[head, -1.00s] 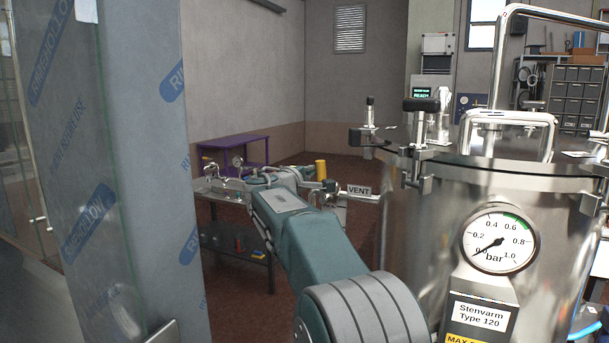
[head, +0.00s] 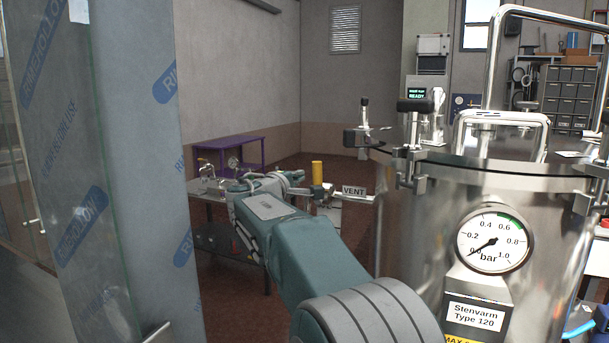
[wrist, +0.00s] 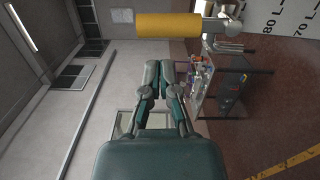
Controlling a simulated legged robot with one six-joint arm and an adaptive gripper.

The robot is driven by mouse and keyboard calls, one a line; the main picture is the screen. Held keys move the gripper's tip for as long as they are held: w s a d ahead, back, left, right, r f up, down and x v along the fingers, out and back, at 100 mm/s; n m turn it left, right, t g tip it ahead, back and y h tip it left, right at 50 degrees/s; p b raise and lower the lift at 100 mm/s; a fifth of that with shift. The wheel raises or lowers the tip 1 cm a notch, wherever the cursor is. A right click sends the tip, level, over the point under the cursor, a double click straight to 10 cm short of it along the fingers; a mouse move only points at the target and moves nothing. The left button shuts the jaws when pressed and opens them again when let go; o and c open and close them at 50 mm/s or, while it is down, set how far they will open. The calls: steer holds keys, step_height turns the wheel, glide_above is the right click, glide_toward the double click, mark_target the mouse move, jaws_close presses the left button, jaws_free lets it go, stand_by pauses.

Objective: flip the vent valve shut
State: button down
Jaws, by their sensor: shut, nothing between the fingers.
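The vent valve's yellow handle (head: 317,173) stands upright beside the VENT sign (head: 353,191), left of the steel vessel. In the wrist view the yellow handle (wrist: 168,24) lies across the top of the picture, with its metal valve fitting (wrist: 222,27) at its right end. My gripper (wrist: 160,66) is shut and empty, its fingertips just below the handle in that picture with a visible gap. In the head view my gripper (head: 298,182) is small, just left of the handle and partly hidden by my own arm.
The steel vessel (head: 400,240) with a pressure gauge (head: 493,240) fills the right side. A film-wrapped post (head: 130,200) stands close on the left. Behind are a bench with fittings (head: 205,190) and a purple table (head: 230,150). The floor beyond is open.

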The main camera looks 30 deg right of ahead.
steer(key=v, duration=0.8)
steer(key=s+a+f+m+g+y, duration=0.1)
steer(key=s+f+m+g+y, duration=0.15)
steer(key=s+f, duration=0.4)
steer(key=s+f+m+g+y, duration=0.1)
steer(key=s+f+y, duration=0.3)
steer(key=s, duration=0.6)
steer(key=s+a+f+m+y, duration=0.2)
steer(key=s+a+f+y, duration=0.2)
steer(key=s, duration=0.4)
steer(key=s+a+f+m+g+y, duration=0.1)
steer(key=s+a+f+m+y, duration=0.1)
steer(key=s+a+f+y, duration=0.2)
steer(key=s+a+f, duration=0.3)
steer(key=s+f, duration=0.1)
steer(key=f, duration=0.1)
steer(key=shift+s+a+f, duration=0.2)
steer(key=shift+a+f, duration=0.05)
steer(key=shift+a, duration=0.05)
steer(key=shift+m, duration=0.25)
